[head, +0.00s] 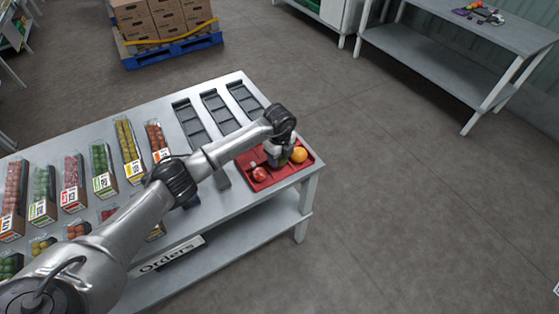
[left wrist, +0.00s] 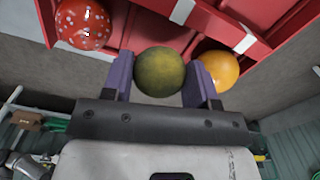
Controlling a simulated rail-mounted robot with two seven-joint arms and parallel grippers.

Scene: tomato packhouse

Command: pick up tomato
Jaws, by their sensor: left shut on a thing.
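A dull green tomato (left wrist: 160,72) sits between the two purple fingers of my left gripper (left wrist: 161,80), which is shut on it. In the head view my left gripper (head: 278,160) is over the red tray (head: 272,181) at the table's right end and largely hides the green tomato. A red tomato with pale spots (head: 259,174) lies in the tray to the left of the gripper, and an orange tomato (head: 299,155) lies to its right. Both also show in the left wrist view. I cannot tell whether the green tomato touches the tray. My right gripper is out of view.
Several filled tomato packs (head: 103,170) stand in rows on the left of the table (head: 222,235). Empty dark trays (head: 218,110) lie behind the red tray. An "Orders" sign (head: 170,256) is on the front edge. Open floor (head: 420,210) lies to the right.

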